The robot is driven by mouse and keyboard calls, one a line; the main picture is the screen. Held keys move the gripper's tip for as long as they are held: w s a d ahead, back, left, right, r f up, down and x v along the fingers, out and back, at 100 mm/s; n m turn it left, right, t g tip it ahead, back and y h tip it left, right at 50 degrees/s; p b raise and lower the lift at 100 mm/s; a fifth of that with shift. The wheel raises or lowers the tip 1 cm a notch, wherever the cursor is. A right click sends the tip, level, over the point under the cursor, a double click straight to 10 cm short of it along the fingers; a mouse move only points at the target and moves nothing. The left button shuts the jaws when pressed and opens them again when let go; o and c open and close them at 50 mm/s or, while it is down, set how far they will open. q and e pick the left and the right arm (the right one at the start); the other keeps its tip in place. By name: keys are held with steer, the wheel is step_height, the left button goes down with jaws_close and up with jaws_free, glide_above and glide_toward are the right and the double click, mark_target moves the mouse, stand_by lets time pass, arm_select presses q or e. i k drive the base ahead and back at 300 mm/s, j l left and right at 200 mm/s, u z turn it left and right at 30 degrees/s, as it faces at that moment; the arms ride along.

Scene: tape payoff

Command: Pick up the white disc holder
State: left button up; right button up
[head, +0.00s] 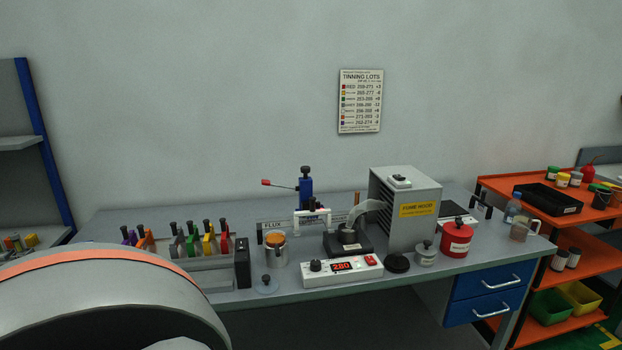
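A rack (218,264) on the left of the workbench holds a row of upright coloured holders with black handles. Among them are a purple holder (131,238), an orange holder (149,240), a green holder (191,245), a yellow holder (209,243) and a red holder (225,243). A pale grey or whitish piece (175,248) stands between orange and green; I cannot tell whether it is the white disc holder. Another white piece with black knobs (312,218) is by the blue stand at the back. Neither of my grippers shows in the head view.
The workbench (345,288) carries a digital control box (340,271), a jar (276,250), a fume hood (408,210), a red pot (456,240) and a black dispenser block (242,263). An orange cart (520,185) stands at right. The bench's front strip is mostly clear.

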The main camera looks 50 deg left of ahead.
mark_target(313, 213)
steer(key=u, duration=1.75)
